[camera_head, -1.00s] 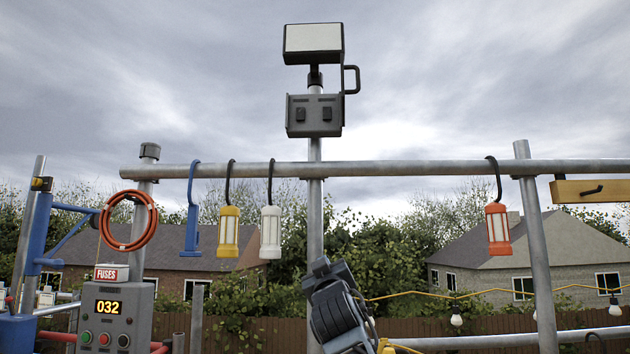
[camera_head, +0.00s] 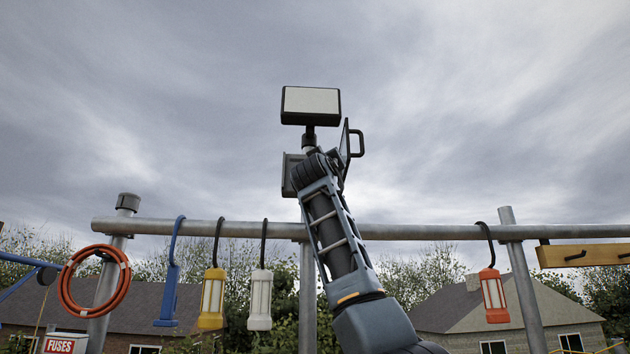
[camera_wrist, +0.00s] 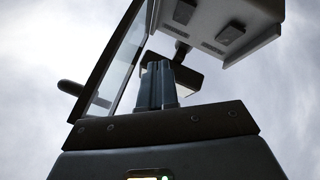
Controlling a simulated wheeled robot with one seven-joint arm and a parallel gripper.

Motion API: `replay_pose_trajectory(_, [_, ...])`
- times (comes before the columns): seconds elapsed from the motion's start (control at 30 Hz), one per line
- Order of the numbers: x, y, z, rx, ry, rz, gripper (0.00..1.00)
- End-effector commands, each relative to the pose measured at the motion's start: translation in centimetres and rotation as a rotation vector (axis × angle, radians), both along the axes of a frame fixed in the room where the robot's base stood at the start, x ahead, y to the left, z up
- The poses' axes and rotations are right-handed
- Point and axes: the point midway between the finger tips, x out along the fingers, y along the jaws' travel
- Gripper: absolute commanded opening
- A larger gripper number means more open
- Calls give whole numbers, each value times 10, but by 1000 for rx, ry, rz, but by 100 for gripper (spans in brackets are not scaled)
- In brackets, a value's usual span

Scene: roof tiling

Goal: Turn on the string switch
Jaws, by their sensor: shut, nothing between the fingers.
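A grey switch box (camera_head: 290,174) stands on the pole below a floodlight (camera_head: 311,105). In the head view my arm covers most of the box. In the wrist view the box (camera_wrist: 235,15) is at the upper right, with two dark switches, one on the left (camera_wrist: 184,11) and one on the right (camera_wrist: 229,33). My gripper (camera_wrist: 157,65) is shut and empty, pointing up, left of and below the box in that view. I cannot tell whether it touches anything. Its fingertips are hidden in the head view.
A horizontal rail (camera_head: 420,231) crosses below the box. A yellow lantern (camera_head: 212,298), a white lantern (camera_head: 260,300) and an orange lantern (camera_head: 494,295) hang from it. A dark handle (camera_head: 357,143) juts out right of the pole. Open sky surrounds the floodlight.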

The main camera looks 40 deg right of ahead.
Motion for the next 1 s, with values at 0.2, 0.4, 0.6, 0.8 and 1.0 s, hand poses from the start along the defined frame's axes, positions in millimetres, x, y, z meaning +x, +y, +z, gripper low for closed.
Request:
replay_pose_trajectory(0.2, [-12, -2, 20, -1, -15, -21, 0])
replay_pose_trajectory(0.4, [-13, -2, 21, -1, -16, -22, 0])
replay_pose_trajectory(0.6, [-11, -3, 21, -2, -15, -22, 0])
replay_pose_trajectory(0.8, [3, -12, 21, -1, -12, -23, 0])
replay_pose_trajectory(1.0, [24, -27, 20, -1, -12, -24, 0])
